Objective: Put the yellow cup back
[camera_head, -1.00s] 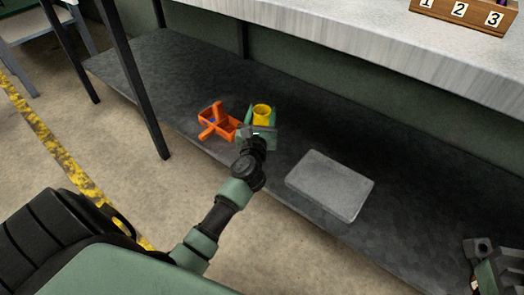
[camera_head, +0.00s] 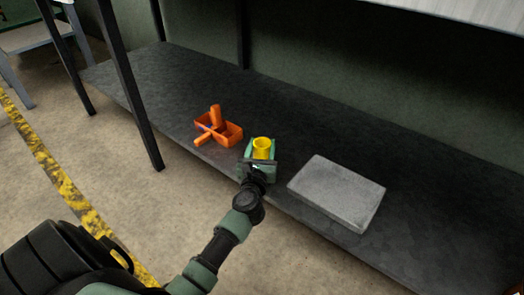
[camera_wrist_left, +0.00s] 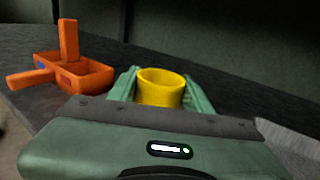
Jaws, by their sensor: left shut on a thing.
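The yellow cup (camera_head: 262,147) is upright between the fingers of my left gripper (camera_head: 260,152), over the dark lower shelf (camera_head: 300,125). In the left wrist view the yellow cup (camera_wrist_left: 161,88) has a green finger on each side, and my left gripper (camera_wrist_left: 162,92) is shut on it. The cup's lower part is hidden by the gripper body, so I cannot tell whether it touches the shelf. My right gripper is not in view.
An orange box (camera_head: 218,131) with orange pieces sticking up stands just left of the cup; it also shows in the left wrist view (camera_wrist_left: 75,72). A grey slab (camera_head: 337,192) lies to the right. A black table leg (camera_head: 130,90) stands at the left. The shelf behind is clear.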

